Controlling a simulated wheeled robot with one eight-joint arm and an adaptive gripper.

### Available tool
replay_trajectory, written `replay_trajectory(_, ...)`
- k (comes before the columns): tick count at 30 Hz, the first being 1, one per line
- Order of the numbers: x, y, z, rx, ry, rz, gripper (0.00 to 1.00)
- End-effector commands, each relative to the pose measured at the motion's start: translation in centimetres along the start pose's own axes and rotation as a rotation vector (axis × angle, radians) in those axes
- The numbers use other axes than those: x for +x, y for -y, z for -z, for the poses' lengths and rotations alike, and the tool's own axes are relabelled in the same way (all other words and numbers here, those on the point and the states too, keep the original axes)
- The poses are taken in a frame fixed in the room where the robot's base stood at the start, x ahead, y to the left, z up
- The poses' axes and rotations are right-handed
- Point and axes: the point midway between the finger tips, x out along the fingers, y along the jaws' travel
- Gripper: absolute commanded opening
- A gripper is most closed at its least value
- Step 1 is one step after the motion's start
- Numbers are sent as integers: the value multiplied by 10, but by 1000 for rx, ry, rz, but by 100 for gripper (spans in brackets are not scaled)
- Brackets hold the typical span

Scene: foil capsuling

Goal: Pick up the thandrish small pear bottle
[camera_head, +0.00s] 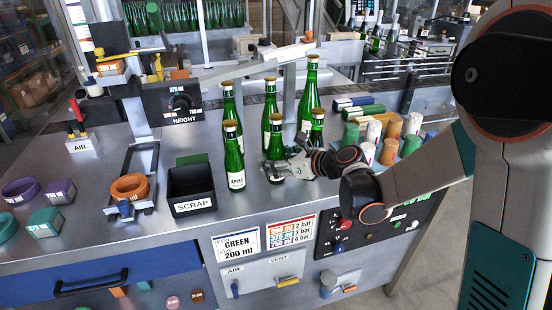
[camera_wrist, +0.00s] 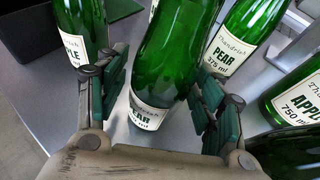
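My gripper (camera_wrist: 160,98) is open, its green-padded fingers on either side of a green bottle (camera_wrist: 170,65) labelled PEAR. This bottle leans in the wrist view; its brand and size lines are too small or blurred to read. In the head view my gripper (camera_head: 286,168) is low at the front middle bottle (camera_head: 276,137), whose label is partly hidden. A bottle marked Thandrish PEAR 375 ml (camera_wrist: 236,42) stands behind and to the right in the wrist view.
An APPLE bottle (camera_head: 234,160) stands at front left; an APPLE 750 ml bottle (camera_wrist: 300,95) is close at right in the wrist view. Other green bottles stand behind. A black SCRAP bin (camera_head: 191,186) is left of the group; coloured foil rolls (camera_head: 390,150) are at right.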

Motion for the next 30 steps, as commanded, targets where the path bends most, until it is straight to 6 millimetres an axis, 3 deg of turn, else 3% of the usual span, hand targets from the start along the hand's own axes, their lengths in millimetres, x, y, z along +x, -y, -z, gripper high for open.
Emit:
replay_trajectory(1, 0, 0, 0, 0, 0, 0, 42)
replay_trajectory(6, 0, 0, 0, 0, 0, 0, 6)
replay_trajectory(20, -5, 0, -11, 0, 1, 0, 6)
replay_trajectory(26, -17, 0, -41, 0, 1, 0, 6)
replay_trajectory(30, -31, 0, -74, 0, 1, 0, 6)
